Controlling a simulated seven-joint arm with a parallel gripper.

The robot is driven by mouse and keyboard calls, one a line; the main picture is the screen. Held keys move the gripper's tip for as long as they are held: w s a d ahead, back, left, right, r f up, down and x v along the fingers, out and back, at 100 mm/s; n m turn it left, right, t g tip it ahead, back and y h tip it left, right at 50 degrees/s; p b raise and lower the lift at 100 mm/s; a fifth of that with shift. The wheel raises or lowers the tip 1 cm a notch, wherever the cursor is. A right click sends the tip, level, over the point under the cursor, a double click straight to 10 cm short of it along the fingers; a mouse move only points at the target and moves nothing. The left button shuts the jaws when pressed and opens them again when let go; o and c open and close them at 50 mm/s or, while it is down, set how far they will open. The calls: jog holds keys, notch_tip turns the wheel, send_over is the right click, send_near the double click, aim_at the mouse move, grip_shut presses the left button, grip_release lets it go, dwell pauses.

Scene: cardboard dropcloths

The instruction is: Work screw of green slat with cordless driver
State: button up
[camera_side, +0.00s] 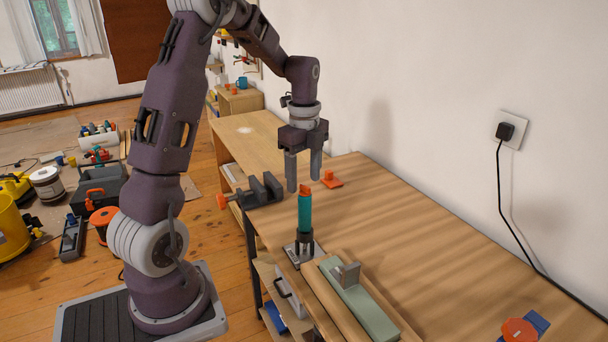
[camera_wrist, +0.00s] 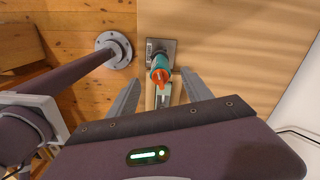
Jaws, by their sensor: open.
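The cordless driver (camera_side: 305,212), teal with an orange top, stands upright in a dark holder on a metal plate (camera_side: 293,252) at the bench's edge. My gripper (camera_side: 303,184) is open and empty, fingers pointing down, close to the driver's top. In the wrist view the driver (camera_wrist: 160,68) appears between the fingertips; I cannot tell whether they touch it. The green slat (camera_side: 370,318) lies on a wooden board in front of the driver, with a grey metal block (camera_side: 346,274) on it. It partly shows in the wrist view (camera_wrist: 163,98). I cannot make out the screw.
A dark vise (camera_side: 262,191) with an orange knob sits at the bench's left edge. An orange piece (camera_side: 331,180) lies behind the driver. A blue and orange item (camera_side: 520,329) is at front right. The bench's middle and right are clear, up to the wall.

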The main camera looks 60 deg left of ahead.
aim_at(304, 191)
notch_tip(304, 191, down, 7)
jog(key=shift+r, duration=0.1)
grip_shut()
jog(key=c, duration=0.6)
grip_release()
grip_shut()
jog(key=shift+r, duration=5.6)
jog(key=shift+d, duration=0.15)
